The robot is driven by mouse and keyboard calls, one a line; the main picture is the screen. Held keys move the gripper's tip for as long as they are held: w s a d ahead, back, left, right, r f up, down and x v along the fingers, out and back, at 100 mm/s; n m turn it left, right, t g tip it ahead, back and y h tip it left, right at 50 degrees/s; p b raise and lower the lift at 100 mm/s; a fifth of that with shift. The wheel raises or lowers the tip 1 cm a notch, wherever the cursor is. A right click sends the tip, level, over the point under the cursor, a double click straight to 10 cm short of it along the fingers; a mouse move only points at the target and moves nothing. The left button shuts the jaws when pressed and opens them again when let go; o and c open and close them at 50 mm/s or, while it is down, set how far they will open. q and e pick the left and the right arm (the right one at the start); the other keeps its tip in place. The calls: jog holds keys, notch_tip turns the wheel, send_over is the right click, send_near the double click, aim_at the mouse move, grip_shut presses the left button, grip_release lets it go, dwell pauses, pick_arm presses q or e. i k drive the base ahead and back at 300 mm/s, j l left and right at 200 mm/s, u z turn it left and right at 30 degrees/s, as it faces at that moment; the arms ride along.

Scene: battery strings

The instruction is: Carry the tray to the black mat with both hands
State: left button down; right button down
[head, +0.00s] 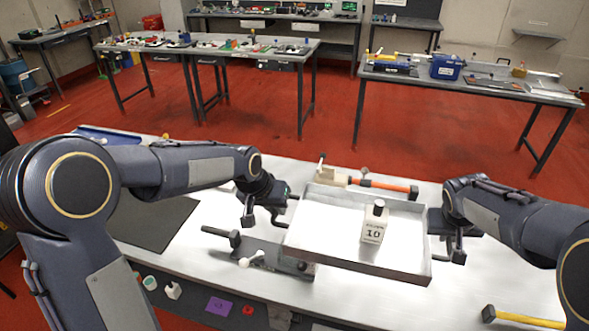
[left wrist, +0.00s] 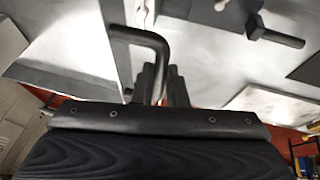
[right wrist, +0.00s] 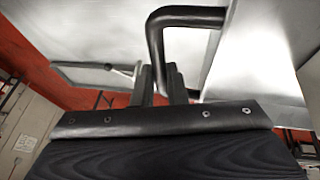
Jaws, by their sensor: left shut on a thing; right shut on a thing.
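The tray (head: 345,262) is a shallow grey metal box with black side handles, right of centre in the head view. My left gripper (head: 265,218) is shut on the tray's left handle, a bent black bar (left wrist: 152,42) in the left wrist view. My right gripper (head: 447,250) is shut on the right handle, which also shows in the right wrist view (right wrist: 184,18). The tray seems raised above the bench. The black mat (head: 155,222) lies flat at left, partly hidden by my left arm.
A grey clamp-like tool (head: 270,254) lies on the bench, partly under the tray. An orange-handled tool (head: 385,187) lies behind the tray. A yellow-handled hammer (head: 520,319) lies at the front right. The visible mat surface is clear.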

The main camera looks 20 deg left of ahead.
aim_at(134, 212)
jog(key=j, duration=3.7)
jog(key=i+j, duration=0.15)
jog(key=j, duration=0.15)
jog(key=i+j, duration=0.1)
jog(key=j, duration=0.15)
